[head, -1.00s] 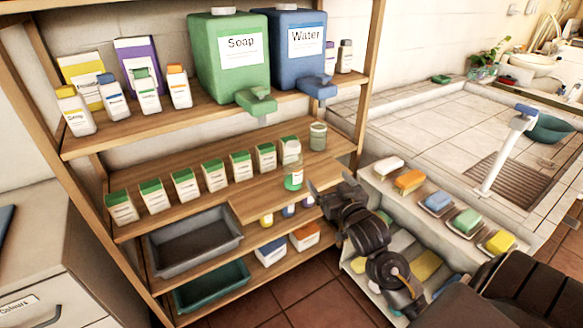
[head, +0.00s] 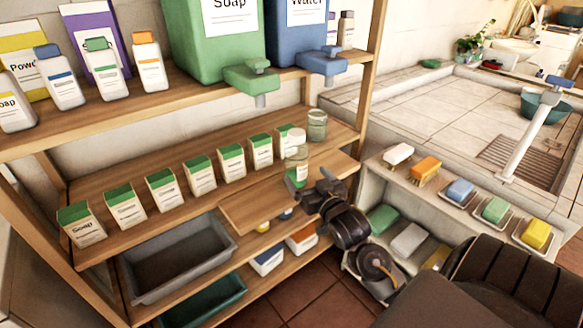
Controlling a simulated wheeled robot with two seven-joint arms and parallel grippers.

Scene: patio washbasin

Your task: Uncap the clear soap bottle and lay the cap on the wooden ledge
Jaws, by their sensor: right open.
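The clear soap bottle (head: 302,166) stands upright on the middle shelf, with green liquid low inside and a label. Its pale cap (head: 296,136) is on its top. The wooden ledge (head: 258,207) juts out from the shelf front, just left of and below the bottle. My right gripper (head: 312,190) is open and empty, low in front of the bottle and near its base. I cannot tell whether a finger touches the bottle. My left gripper is not in view.
A glass jar (head: 317,125) stands behind the bottle. Several green-topped soap cartons (head: 199,170) line the shelf to the left. The green soap dispenser (head: 215,45) and blue water dispenser (head: 294,38) overhang from above. A grey tray (head: 180,262) sits below.

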